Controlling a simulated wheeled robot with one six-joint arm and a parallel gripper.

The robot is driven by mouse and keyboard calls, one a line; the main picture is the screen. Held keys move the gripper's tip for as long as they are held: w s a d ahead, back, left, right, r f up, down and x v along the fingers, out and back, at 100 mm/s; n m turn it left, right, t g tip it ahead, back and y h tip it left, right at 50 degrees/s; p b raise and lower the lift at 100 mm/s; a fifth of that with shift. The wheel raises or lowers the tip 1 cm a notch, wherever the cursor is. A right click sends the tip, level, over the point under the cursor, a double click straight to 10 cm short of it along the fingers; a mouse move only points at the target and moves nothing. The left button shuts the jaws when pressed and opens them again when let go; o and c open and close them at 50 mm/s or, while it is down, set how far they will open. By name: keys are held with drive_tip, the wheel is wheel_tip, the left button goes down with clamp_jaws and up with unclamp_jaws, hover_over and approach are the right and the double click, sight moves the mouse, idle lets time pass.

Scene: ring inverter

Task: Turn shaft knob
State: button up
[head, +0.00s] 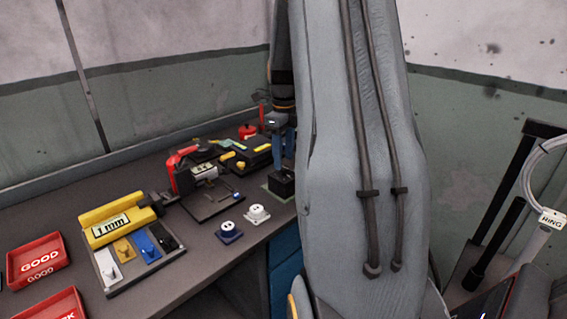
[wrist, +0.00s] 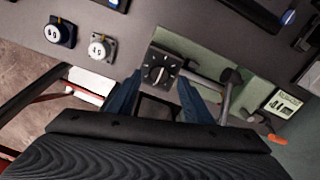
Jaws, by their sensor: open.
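The shaft knob (wrist: 157,73) is a dark round dial with a pale pointer line and light tick marks around it. It sits on the face of a small dark box (head: 281,184), which stands on a green patch at the bench's right part in the head view. My gripper (wrist: 159,84) is open, its two blue fingers on either side of the box in the wrist view, with the knob between their tips. Contact cannot be made out. In the head view my gripper (head: 283,154) hangs just above the box. The knob itself is too small to see there.
A blue socket piece (head: 229,232) and a white one (head: 257,214) sit left of the box. A red-and-black device (head: 184,171), a yellow 1 mm block (head: 112,220) and red GOOD tray (head: 36,258) stand further left. Grey posts (wrist: 229,88) rise beside the box.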

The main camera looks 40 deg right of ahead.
sight(284, 167)
drive_tip(key=shift+r+b, duration=0.55)
drive_tip(key=shift+r, duration=2.1)
drive_tip(key=s+a+f+n, duration=0.2)
drive_tip(key=a+f+n, duration=0.1)
drive_tip(key=a+n, duration=0.55)
drive_tip(key=s+a+f+n, duration=0.1)
drive_tip(key=a+f+n, duration=0.1)
drive_tip(key=a+n, duration=0.6)
drive_tip(key=s+a+f+n, duration=0.2)
drive_tip(key=s+a+n, duration=0.4)
drive_tip(key=a+n, duration=0.1)
drive_tip(key=s+a+f+n+t, duration=0.1)
drive_tip(key=s+a+f+n, duration=0.2)
drive_tip(key=s+a+n, duration=0.3)
drive_tip(key=shift+a+f+n, duration=0.3)
drive_tip(key=shift+a+n, duration=0.8)
drive_tip(key=shift+n, duration=0.25)
drive_tip(key=shift+c, duration=0.4)
